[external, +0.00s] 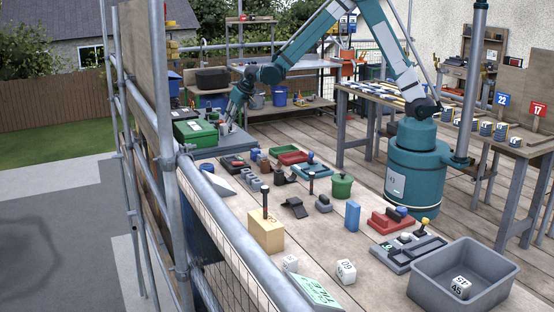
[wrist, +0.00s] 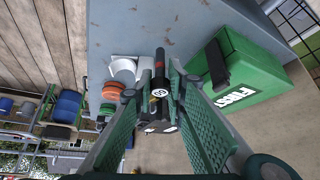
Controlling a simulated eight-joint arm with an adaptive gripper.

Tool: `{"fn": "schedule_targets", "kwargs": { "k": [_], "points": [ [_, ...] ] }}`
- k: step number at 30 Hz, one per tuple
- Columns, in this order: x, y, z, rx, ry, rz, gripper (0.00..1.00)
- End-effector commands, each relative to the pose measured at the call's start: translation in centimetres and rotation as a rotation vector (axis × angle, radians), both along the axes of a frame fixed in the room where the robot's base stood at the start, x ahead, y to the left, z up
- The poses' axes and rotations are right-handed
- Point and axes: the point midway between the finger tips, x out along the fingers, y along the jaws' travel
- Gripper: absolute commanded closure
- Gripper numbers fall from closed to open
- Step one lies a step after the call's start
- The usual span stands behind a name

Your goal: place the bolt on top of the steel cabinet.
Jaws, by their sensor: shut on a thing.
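The steel cabinet shows in the wrist view as a blue-grey top (wrist: 215,25) with rust spots; its grey top also shows in the external view (external: 238,142). My gripper (wrist: 158,97) has its green fingers closed around a small dark piece with a round white mark, which I take to be the bolt (wrist: 160,92). A dark rod with a red band extends from it over the cabinet top. Whether the piece touches the top cannot be told. In the external view my gripper (external: 227,122) is low beside the green box, and the bolt is too small to make out.
A green first-aid box (wrist: 243,72) stands on the cabinet, right of my gripper in the wrist view. A white cup-like thing (wrist: 123,70) and orange and green discs (wrist: 110,98) are on the left. The cabinet top beyond the fingers is bare. The long bench (external: 330,240) holds many objects.

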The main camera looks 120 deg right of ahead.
Motion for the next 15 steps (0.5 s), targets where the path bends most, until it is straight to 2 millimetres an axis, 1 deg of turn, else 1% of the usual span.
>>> {"fn": "schedule_targets", "kwargs": {
  "k": [3,15],
  "points": [
    [0.01,-0.01,-0.74,0.000,0.000,0.000,0.98],
    [-0.01,0.01,-1.10,0.000,0.000,0.000,0.98]
  ]
}}
